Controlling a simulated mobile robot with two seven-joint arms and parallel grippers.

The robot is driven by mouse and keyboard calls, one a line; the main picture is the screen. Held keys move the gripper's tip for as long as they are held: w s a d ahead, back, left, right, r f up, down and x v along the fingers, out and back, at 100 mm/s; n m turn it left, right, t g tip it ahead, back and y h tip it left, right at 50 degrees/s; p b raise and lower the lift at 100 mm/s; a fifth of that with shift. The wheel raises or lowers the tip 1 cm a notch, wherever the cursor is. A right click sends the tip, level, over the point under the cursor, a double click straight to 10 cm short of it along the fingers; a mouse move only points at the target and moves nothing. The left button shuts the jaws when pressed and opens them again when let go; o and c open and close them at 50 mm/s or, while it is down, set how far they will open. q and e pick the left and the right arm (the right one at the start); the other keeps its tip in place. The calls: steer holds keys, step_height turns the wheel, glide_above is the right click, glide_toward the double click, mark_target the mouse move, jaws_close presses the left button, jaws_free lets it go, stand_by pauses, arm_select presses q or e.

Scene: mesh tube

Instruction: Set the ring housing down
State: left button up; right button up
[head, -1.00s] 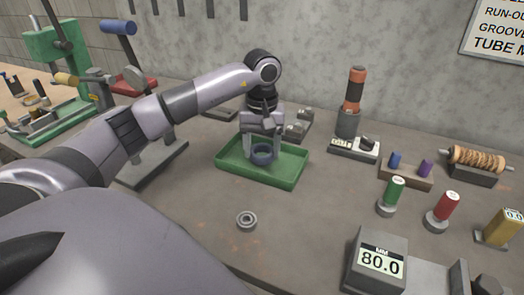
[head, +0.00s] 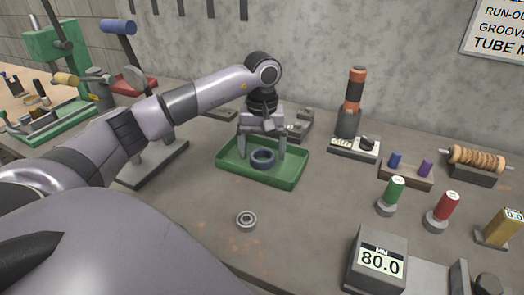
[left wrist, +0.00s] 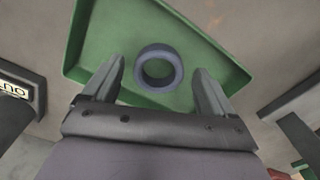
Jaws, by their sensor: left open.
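The ring housing, a blue-grey ring (head: 263,159), lies in the green tray (head: 228,171). In the left wrist view the ring (left wrist: 158,68) rests flat on the tray floor (left wrist: 110,38), between and just beyond the fingertips. My left gripper (head: 262,153) is open over the tray, its fingers on either side of the ring with a gap on each side. It also shows open in the left wrist view (left wrist: 159,73). My right gripper is in neither view.
A small metal bearing ring (head: 246,219) lies on the bench in front of the tray. A display reading 80.0 (head: 381,262) stands at the front right. Green (head: 392,193) and red (head: 442,211) handled gauges stand right of the tray. Bare bench lies between tray and gauges.

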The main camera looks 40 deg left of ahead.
arm_select(q)
step_height(320, 180, up, 11)
stand_by(0.3)
stand_by(0.6)
